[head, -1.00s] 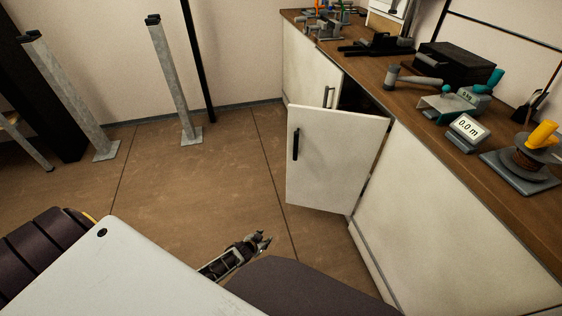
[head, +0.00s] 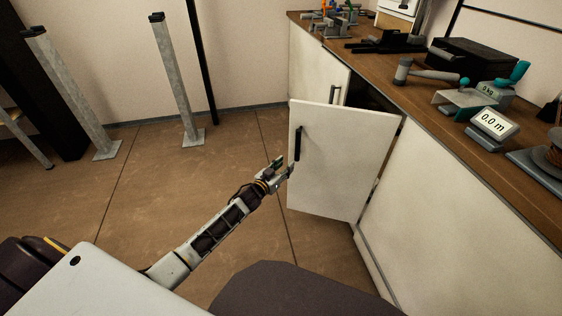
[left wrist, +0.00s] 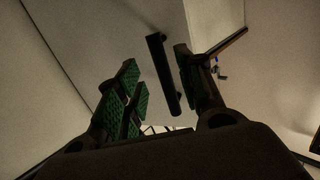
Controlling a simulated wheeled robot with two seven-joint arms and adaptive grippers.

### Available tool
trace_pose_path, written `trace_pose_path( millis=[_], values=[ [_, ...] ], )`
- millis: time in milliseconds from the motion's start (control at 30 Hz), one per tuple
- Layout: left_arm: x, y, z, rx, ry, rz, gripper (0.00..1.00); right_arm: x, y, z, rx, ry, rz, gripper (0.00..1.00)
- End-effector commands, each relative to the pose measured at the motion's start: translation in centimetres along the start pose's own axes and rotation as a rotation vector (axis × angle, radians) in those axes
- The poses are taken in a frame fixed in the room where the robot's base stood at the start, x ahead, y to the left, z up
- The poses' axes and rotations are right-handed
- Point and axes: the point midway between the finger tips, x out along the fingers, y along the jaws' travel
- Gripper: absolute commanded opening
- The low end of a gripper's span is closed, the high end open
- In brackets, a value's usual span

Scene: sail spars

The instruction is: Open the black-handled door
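The white cabinet door (head: 345,165) stands partly open, swung out from the cabinet front, with a dark gap behind its top edge. Its upright black handle (head: 297,143) is near the door's left edge. My left gripper (head: 281,167) is open and empty, just left of and slightly below the handle in the head view. In the left wrist view, the black handle (left wrist: 163,74) shows between the spread fingers of the left gripper (left wrist: 160,90), nearer the right finger. I cannot tell whether a finger touches it. My right gripper is not in view.
A second cabinet door with a grey handle (head: 334,93) is beyond the open one. The wooden worktop (head: 425,115) carries a hammer, a black box and a gauge (head: 492,124). Metal posts (head: 175,80) stand at the left. The floor before the door is clear.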

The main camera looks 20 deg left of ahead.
Motion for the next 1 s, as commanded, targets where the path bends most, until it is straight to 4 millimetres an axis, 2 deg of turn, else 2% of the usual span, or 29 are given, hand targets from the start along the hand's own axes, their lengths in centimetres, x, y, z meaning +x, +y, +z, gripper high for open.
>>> trace_pose_path(
  millis=[100, 267, 733, 1000],
  values=[
    [0.5, 0.5, -2.3, 0.0, 0.052, 0.022, 0.38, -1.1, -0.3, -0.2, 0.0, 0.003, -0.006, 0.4],
    [0.8, 0.9, -3.9, -0.004, 0.084, 0.037, 0.38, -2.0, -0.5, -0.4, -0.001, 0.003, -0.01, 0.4],
    [1.0, 0.9, -4.1, -0.004, 0.086, 0.037, 0.38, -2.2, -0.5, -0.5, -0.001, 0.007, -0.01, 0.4],
    [2.3, 1.0, -4.1, -0.004, 0.086, 0.037, 0.38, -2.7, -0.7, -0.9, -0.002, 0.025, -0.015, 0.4]
  ],
)
